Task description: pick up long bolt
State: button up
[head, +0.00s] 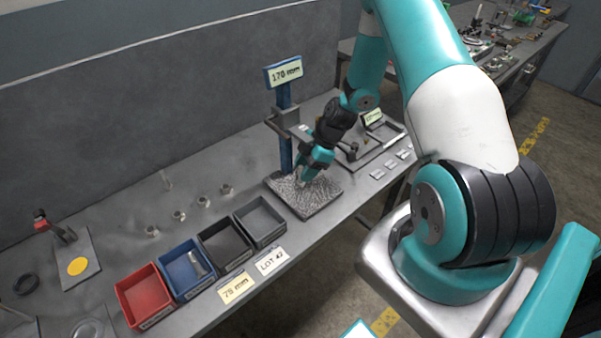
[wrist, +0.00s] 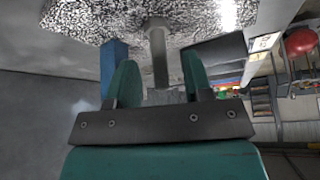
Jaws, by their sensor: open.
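The long bolt (wrist: 157,55) shows in the wrist view as a grey shaft with a wider head, against a speckled grey pad. The speckled pad (head: 318,200) lies near the bench's front edge in the head view. My gripper (head: 307,177) is low over this pad. Its two teal fingers (wrist: 161,82) are open, with the bolt's shaft lying in line with the gap between them. I cannot tell whether either finger touches it. In the head view my gripper hides the bolt.
A blue post (head: 285,125) with a "170 mm" sign (head: 283,72) stands right behind the pad, close to my gripper. Red (head: 143,296), blue (head: 180,262) and dark bins (head: 260,222) stand to the left. A tray (head: 372,150) lies to the right. Several small nuts sit behind the bins.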

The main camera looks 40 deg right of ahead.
jog(key=shift+w+a+f, duration=0.1)
jog(key=shift+w+a, duration=0.05)
jog(key=shift+a, duration=0.35)
jog(key=shift+f+p, duration=0.3)
jog(key=shift+f, duration=0.15)
grip_shut()
jog(key=shift+w+r, duration=0.1)
